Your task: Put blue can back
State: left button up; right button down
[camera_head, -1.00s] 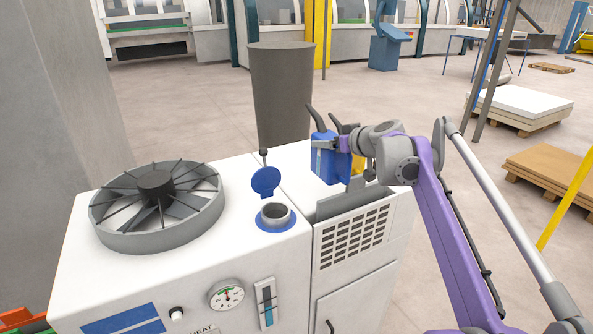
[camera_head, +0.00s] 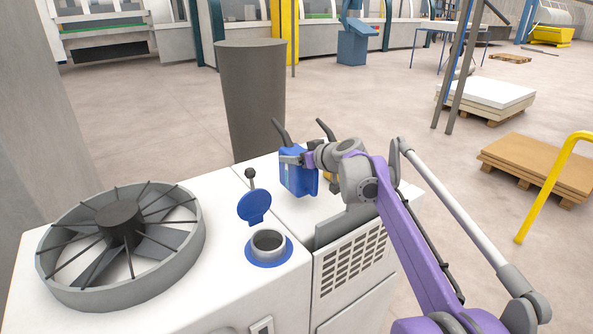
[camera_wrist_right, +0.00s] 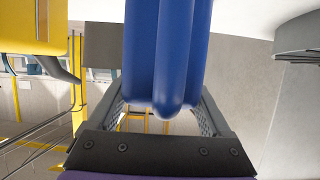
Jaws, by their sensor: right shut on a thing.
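The blue can (camera_head: 298,172), with a dark curved spout, is upright over the back of the white machine top. My right gripper (camera_head: 306,160) is shut on it from the right. In the right wrist view the blue can (camera_wrist_right: 168,50) fills the space between the fingers. I cannot tell whether its base touches the surface. A yellow can (camera_head: 328,176), also with a dark spout, stands close to its right, mostly hidden by my gripper; it also shows in the right wrist view (camera_wrist_right: 30,28). My left gripper is not in view.
A filler neck (camera_head: 268,243) with its blue lid (camera_head: 254,207) open is on the machine top, left of a vent grille (camera_head: 350,258). A round fan (camera_head: 120,240) is at the left. A tall grey bin (camera_head: 250,100) stands behind. Pallets stand on the floor at right.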

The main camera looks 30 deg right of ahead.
notch_tip(320, 180, down, 4)
jog(key=shift+w+r, duration=0.1)
jog(key=shift+w, duration=0.05)
jog(key=shift+r, duration=0.1)
grip_release()
jog(key=v, duration=1.2)
